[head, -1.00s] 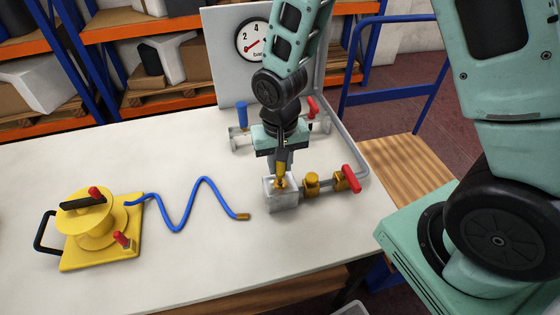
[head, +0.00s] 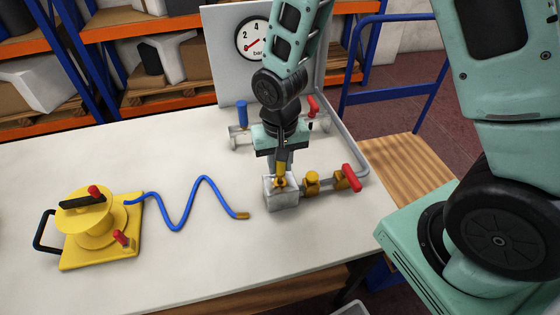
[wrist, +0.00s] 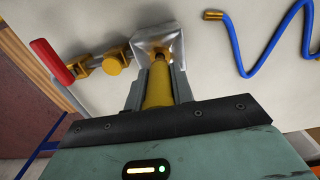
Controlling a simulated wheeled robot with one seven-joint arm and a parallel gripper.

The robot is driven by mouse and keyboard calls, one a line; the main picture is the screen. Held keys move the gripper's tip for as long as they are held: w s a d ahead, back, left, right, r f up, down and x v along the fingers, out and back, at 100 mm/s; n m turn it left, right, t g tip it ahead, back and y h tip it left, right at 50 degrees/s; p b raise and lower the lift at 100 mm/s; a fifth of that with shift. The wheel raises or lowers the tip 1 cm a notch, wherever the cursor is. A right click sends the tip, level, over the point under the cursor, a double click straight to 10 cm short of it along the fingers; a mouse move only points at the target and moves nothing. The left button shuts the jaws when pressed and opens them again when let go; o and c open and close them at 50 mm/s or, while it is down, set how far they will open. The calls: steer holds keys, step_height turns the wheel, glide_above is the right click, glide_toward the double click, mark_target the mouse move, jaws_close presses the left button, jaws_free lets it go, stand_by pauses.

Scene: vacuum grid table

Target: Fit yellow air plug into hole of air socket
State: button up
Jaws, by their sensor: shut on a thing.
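The yellow air plug (wrist: 158,85) is held between the fingers of my gripper (wrist: 159,75), and it also shows in the head view (head: 280,177). My gripper in the head view (head: 281,172) points down over the air socket (head: 281,194), a grey metal block on the table. The socket also shows in the wrist view (wrist: 150,40). The plug's tip is at the socket's top, at or just inside the dark hole. The fingers partly hide the contact, so I cannot tell how deep it sits.
A pipe with brass fittings (head: 312,182) and a red valve handle (head: 351,178) runs right from the socket. A blue hose (head: 185,212) leads from a yellow reel (head: 92,222). A gauge panel (head: 228,75) stands behind. The table front left of the socket is clear.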

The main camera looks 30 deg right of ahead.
steer(key=shift+f+b, duration=1.2)
steer(key=shift+f, duration=0.35)
steer(key=o, duration=1.1)
steer(key=shift+c, duration=0.2)
step_height(320, 180, up, 18)
steer(key=shift+f+b, duration=0.25)
steer(key=shift+b, duration=0.25)
